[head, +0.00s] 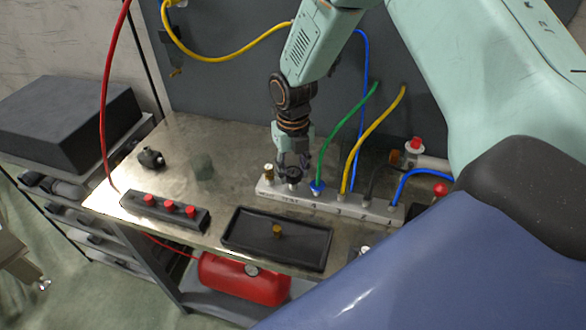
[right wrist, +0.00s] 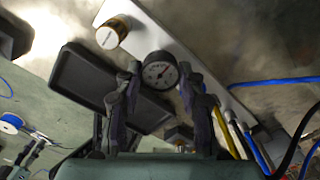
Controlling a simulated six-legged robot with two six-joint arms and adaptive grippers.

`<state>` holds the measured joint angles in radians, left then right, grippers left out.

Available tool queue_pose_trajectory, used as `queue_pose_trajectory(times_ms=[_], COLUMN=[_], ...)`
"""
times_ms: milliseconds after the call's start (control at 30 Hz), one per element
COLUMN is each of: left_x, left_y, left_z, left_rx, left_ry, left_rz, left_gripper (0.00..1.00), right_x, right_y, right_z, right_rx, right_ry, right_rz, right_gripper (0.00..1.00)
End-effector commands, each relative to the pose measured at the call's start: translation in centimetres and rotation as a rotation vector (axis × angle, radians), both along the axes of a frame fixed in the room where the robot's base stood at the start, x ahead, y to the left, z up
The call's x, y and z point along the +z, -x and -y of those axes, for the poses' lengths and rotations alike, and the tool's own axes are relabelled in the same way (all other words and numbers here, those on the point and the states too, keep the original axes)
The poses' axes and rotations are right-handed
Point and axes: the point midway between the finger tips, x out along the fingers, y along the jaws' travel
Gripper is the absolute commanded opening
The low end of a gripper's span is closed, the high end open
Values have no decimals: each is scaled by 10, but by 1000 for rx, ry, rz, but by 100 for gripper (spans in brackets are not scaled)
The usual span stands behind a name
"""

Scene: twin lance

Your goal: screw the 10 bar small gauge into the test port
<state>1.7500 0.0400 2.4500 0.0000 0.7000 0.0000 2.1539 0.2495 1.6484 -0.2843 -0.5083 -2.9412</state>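My right gripper (head: 292,165) points down over the left part of the pale port block (head: 325,201). The dial's range is too small to read. The gauge is at the port block, which also shows in the wrist view (right wrist: 147,35). The fitting under the gauge is hidden, so I cannot tell whether it is seated in a port. My left gripper is not in view.
A brass fitting (head: 268,171) stands at the block's left end. Blue, green and yellow hoses rise from ports to the right. The bench's left is mostly clear.

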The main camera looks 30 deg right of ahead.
Motion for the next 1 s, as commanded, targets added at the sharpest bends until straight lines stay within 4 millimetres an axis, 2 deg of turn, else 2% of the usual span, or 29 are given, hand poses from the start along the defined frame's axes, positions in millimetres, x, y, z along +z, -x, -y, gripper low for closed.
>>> queue_pose_trajectory(times_ms=[33,333,467,1000], left_x=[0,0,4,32], left_y=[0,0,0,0], left_z=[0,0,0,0], left_rx=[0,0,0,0], left_ry=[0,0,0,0], left_rz=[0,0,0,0], left_gripper=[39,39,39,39], right_x=[0,-1,0,0], right_y=[0,0,1,0], right_z=[-1,-1,-1,-1], right_rx=[-1,-2,-60,-693], right_ry=[-1,-1,-1,-1], right_rz=[0,-1,-2,-3], right_gripper=[24,0,0,0])
